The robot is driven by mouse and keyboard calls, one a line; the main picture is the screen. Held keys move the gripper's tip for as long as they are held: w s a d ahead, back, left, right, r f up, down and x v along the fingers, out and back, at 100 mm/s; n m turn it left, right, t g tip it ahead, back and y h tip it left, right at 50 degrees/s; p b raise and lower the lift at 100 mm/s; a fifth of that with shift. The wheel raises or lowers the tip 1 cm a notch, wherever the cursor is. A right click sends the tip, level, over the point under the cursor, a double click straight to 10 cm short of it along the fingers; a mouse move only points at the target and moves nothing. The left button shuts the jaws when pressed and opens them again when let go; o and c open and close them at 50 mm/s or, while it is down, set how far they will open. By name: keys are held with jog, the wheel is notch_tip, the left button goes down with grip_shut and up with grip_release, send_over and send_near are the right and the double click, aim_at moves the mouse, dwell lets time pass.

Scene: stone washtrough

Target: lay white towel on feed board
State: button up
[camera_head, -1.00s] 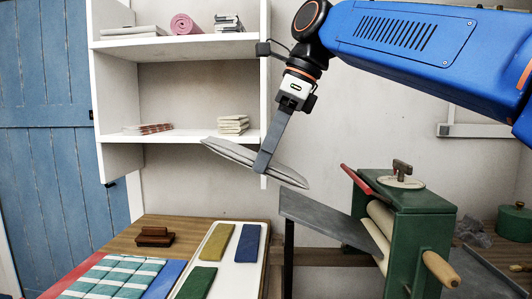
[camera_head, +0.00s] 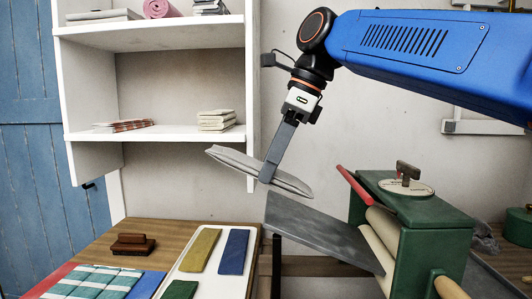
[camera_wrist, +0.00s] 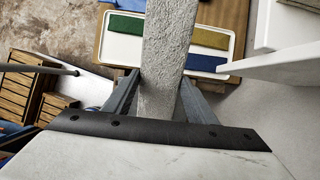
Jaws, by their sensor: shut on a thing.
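The white towel (camera_head: 240,161), greyish and folded into a flat strip, hangs in the air in my gripper (camera_head: 268,172). My gripper is shut on it near its right part, and the towel tilts down to the right. In the wrist view the towel (camera_wrist: 165,60) runs up between the two fingers. The feed board (camera_head: 320,232) is a grey sloping plate at the left side of the green mangle (camera_head: 430,235). The towel is above the board's upper left end, with a gap between them. The board's top looks bare.
A white tray (camera_head: 243,284) with yellow, blue and green cloths lies on the wooden table at lower left. A white shelf unit (camera_head: 160,135) stands behind, left of my gripper.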

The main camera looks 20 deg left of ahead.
aim_at(282, 175)
jog(key=shift+w+d+f, duration=0.1)
jog(key=shift+d+f, duration=0.2)
jog(key=shift+f, duration=0.35)
jog(key=shift+w+d+f, duration=0.1)
jog(key=shift+d+f, duration=0.2)
jog(key=shift+f, duration=0.3)
jog(key=shift+d+f, duration=0.3)
jog(key=shift+f, duration=0.35)
jog(key=shift+w+d+f, duration=0.25)
jog(key=shift+d+f, duration=0.5)
jog(key=shift+d, duration=0.35)
jog(key=shift+w+d+f, duration=0.25)
jog(key=shift+d+f, duration=0.5)
jog(key=shift+d, duration=0.35)
jog(key=shift+w+d+f, duration=0.25)
jog(key=shift+d+f, duration=0.5)
jog(key=shift+d, duration=0.35)
jog(key=o, duration=1.4)
jog(key=shift+v, duration=8.7)
jog(key=shift+s, duration=0.1)
